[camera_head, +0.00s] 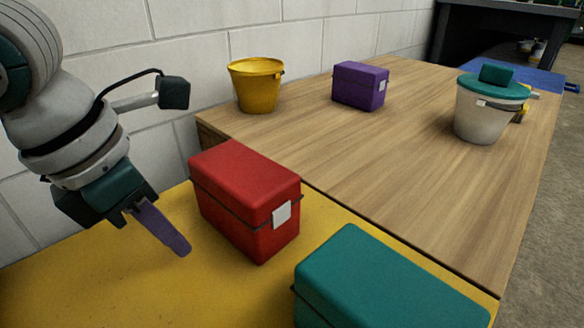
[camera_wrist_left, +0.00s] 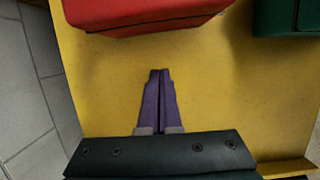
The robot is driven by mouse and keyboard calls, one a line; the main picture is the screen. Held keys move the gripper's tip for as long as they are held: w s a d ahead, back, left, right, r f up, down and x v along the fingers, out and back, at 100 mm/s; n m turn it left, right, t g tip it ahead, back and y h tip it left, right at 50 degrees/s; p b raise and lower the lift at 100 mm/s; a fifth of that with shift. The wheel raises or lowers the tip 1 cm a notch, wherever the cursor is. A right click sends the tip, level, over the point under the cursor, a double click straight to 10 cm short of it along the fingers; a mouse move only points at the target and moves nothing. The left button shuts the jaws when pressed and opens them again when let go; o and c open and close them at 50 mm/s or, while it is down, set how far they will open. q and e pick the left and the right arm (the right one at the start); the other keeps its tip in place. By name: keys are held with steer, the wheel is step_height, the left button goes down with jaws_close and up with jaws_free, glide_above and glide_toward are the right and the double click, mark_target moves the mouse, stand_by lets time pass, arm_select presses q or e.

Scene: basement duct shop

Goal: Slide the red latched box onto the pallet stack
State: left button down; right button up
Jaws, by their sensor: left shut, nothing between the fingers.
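The red latched box (camera_head: 245,200) stands upright on a yellow surface (camera_head: 120,270), with a pale latch on its right-hand face. It sits by the seam with a wood-topped surface (camera_head: 400,170), which may be the pallet stack; I cannot tell for sure. My left gripper (camera_head: 183,250) is to the left of the red box, apart from it, with its purple fingers together and empty. In the left wrist view the shut fingers (camera_wrist_left: 159,74) point at the red box (camera_wrist_left: 140,12), with bare yellow between. My right gripper does not show.
A teal box (camera_head: 385,285) stands on the yellow surface, right of the red box. On the wood are a yellow bucket (camera_head: 255,88), a purple box (camera_head: 360,86) and a white bucket with teal lid (camera_head: 480,112). The near middle of the wood is clear. A block wall (camera_head: 200,50) runs behind.

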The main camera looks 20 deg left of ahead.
arm_select(q)
steer(key=shift+b+x, duration=0.3)
steer(key=shift+x, duration=0.9)
steer(key=shift+w+d+r, duration=0.15)
steer(key=shift+w+d, duration=0.1)
steer(key=shift+w, duration=0.35)
steer(key=shift+w+d+r, duration=0.15)
steer(key=shift+w+d, duration=0.15)
steer(key=shift+w, duration=0.25)
steer(key=shift+w+d, duration=0.25)
steer(key=shift+w, duration=0.3)
